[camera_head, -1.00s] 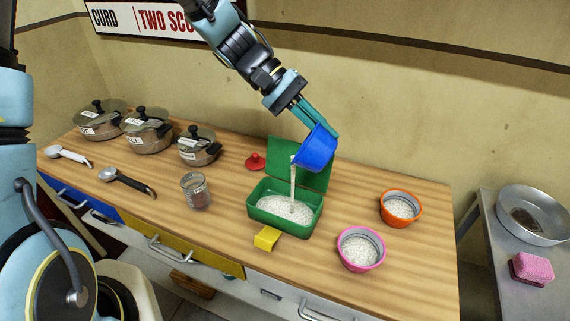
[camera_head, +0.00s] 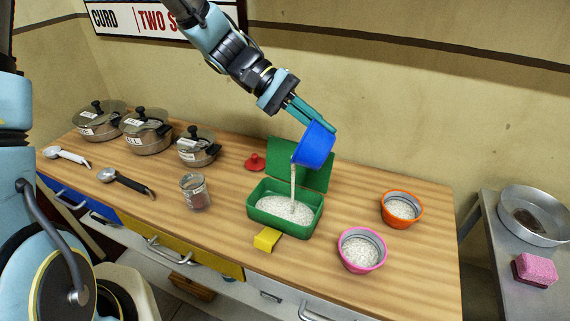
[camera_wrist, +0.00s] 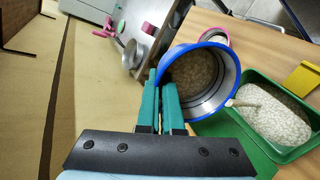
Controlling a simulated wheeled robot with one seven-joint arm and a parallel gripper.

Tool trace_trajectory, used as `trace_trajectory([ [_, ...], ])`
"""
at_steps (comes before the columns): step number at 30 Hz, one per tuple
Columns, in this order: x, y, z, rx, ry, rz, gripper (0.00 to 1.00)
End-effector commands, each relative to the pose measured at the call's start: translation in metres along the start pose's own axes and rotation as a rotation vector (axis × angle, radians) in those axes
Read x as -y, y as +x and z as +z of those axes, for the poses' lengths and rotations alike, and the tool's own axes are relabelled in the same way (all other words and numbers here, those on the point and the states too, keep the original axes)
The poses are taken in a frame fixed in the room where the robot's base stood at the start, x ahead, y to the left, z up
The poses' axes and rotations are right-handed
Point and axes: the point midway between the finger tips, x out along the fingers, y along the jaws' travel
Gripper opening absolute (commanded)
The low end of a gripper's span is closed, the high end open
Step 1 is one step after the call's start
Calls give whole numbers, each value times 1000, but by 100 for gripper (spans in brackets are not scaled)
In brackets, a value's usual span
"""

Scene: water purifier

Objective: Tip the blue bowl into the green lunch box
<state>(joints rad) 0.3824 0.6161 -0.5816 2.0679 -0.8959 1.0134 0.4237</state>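My gripper (camera_head: 314,117) is shut on the rim of the blue bowl (camera_head: 314,146), which it holds tilted steeply above the green lunch box (camera_head: 260,215). A pale stream of grains falls from the bowl's lower lip into the box. The lunch box is open, its lid raised at the back, and white grains cover its floor. In the wrist view, the gripper's teal fingers (camera_wrist: 161,108) pinch the wall of the blue bowl (camera_wrist: 233,75), and grains still show inside it. The green lunch box (camera_wrist: 303,153) lies to the right there, with the stream reaching its grains.
A pink bowl (camera_head: 343,261) and an orange bowl (camera_head: 388,218) with white grains stand right of the box. A yellow block (camera_head: 267,239) sits at its front. A glass jar (camera_head: 195,193), a red lid (camera_head: 255,162), and lidded pots (camera_head: 148,135) are left.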

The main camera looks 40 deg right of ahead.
Motion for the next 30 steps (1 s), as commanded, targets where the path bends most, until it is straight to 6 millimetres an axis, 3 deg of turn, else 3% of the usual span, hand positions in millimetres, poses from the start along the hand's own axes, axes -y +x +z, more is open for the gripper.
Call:
trace_trajectory([
  [30,5,-17,-2,41,8,104,0],
])
